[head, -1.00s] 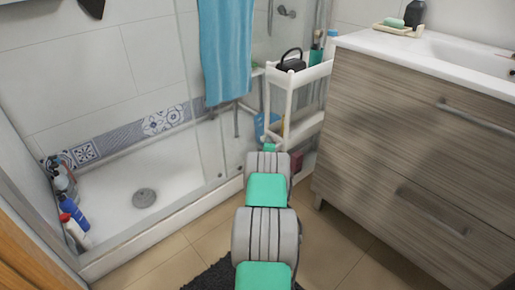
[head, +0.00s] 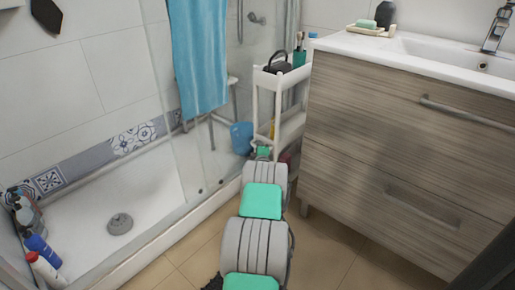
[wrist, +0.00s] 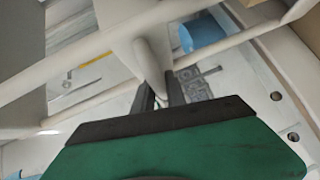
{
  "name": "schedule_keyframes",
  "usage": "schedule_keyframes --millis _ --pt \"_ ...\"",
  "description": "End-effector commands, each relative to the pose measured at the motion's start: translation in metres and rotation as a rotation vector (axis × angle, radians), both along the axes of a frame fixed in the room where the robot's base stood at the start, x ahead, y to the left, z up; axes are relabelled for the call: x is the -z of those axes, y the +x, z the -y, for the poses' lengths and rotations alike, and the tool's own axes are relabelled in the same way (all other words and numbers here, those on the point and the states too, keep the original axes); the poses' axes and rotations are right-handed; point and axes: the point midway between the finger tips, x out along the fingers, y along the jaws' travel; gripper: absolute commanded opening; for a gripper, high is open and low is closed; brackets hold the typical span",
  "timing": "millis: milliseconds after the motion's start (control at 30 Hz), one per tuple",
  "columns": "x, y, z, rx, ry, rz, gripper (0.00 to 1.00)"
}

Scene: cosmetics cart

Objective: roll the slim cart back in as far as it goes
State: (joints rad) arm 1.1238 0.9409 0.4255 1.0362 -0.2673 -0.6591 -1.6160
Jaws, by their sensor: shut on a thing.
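The slim white cart (head: 279,84) stands upright in the gap between the shower glass and the wood-grain vanity (head: 400,130). Its near end still shows past the vanity's left edge, and its far part is hidden by the vanity. A dark handled item and a green cup with brushes stand in its top tray. My gripper (wrist: 160,98) is shut on a pale upright part of the cart's near end, which shows between the fingers in the wrist view. In the head view my arm hides the cart's lower front and most of the grip.
The shower tray (head: 110,215) and its raised edge run along the left. A blue bucket (head: 241,138) stands close to the cart's left. A blue towel (head: 200,60) hangs on the glass. Bare tiled floor (head: 320,250) lies in front of the vanity.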

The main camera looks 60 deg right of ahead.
Motion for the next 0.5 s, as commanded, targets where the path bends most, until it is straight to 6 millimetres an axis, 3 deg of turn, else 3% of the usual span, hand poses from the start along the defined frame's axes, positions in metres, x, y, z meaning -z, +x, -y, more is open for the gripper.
schedule_keyframes --millis 33,300,500 --pt "-0.0094 -0.0016 0.0055 0.007 -0.017 0.004 0.17" --pt "-0.0077 -0.0008 0.0041 0.004 -0.013 0.004 0.38" --pt "-0.0075 0.0000 0.0032 0.003 -0.013 0.004 0.38"
